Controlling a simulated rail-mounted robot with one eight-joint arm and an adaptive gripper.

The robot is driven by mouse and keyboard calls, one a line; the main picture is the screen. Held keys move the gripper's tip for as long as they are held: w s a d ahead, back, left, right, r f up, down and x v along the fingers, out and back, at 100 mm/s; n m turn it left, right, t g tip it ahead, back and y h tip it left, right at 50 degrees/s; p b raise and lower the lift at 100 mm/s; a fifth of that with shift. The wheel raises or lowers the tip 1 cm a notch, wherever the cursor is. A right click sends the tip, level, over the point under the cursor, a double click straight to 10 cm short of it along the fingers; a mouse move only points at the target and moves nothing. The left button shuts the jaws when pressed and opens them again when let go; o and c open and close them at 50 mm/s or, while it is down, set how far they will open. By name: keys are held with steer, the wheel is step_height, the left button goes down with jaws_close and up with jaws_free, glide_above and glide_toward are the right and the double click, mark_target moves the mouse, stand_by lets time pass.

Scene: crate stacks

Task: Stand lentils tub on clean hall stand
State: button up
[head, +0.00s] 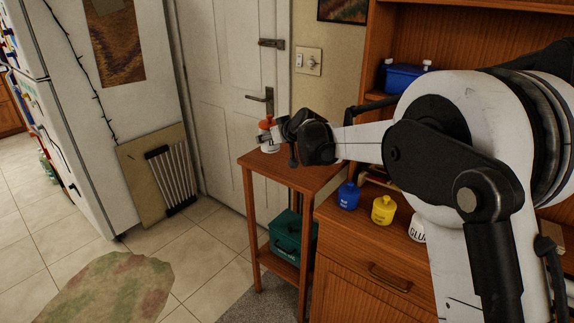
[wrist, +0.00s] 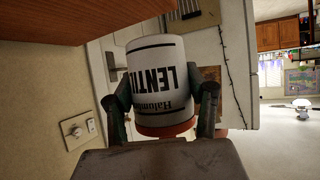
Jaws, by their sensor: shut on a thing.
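The lentils tub (head: 269,148) is white with an orange-red lid, upright at the far left part of the hall stand's top in the head view. My gripper (head: 268,138) is shut on its sides. In the wrist view the tub (wrist: 163,75) appears upside down, its LENTILS label facing the camera, between the two fingers of my gripper (wrist: 166,95). The hall stand (head: 300,176) is a tall, narrow wooden stand with a bare top. I cannot tell whether the tub's base touches the top or hovers just above it.
A green crate (head: 287,232) sits on the stand's lower shelf. A wooden cabinet at right holds a blue tub (head: 348,195), a yellow tub (head: 383,209) and a white tub (head: 417,229). A white door (head: 235,90) is behind the stand.

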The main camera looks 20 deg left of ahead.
steer(key=w+f, duration=0.2)
steer(key=w, duration=0.1)
steer(key=w+d+f, duration=0.1)
steer(key=w+f, duration=0.1)
steer(key=w, duration=0.2)
steer(key=w+f, duration=0.3)
steer(key=w, duration=0.1)
steer(key=shift+w+d, duration=0.15)
steer(key=shift+d, duration=0.1)
steer(key=shift+f, duration=1.95)
steer(key=shift+f, duration=0.15)
steer(key=o, duration=1.3)
steer(key=shift+c, duration=0.2)
steer(key=shift+r, duration=0.25)
steer(key=v, duration=1.2)
